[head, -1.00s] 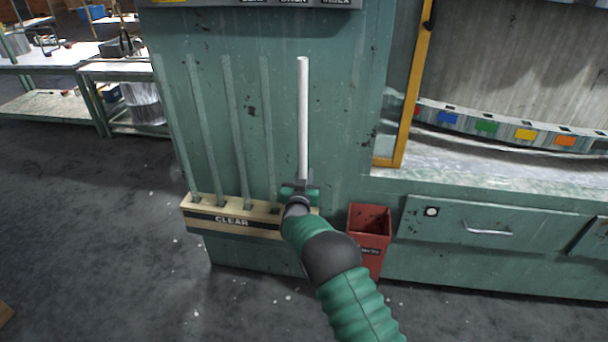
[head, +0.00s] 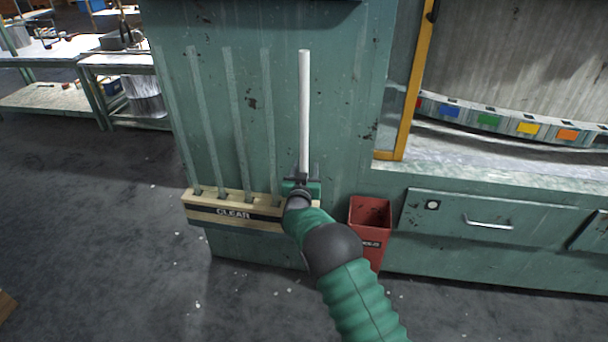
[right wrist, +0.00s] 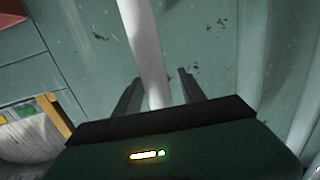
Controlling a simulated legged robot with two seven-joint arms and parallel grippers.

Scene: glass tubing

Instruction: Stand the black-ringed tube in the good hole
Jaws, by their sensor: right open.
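A pale white tube (head: 304,105) stands upright against the green panel, at the right end of the row, above the wooden rack (head: 228,213) marked CLEAR. No black ring shows on it; its lower end is hidden behind my right gripper (head: 305,172), so I cannot tell whether it sits in a hole. The right gripper is open, its fingers on either side of the tube's lower part. In the right wrist view the tube (right wrist: 146,50) runs between the two spread fingers (right wrist: 158,85). My left gripper is not in view.
Several greyish strips (head: 236,125) run up the panel above the rack's other holes. A red bin (head: 369,213) stands just right of the rack. A drawer (head: 480,222) and a yellow post (head: 413,85) are farther right. The floor at left is clear.

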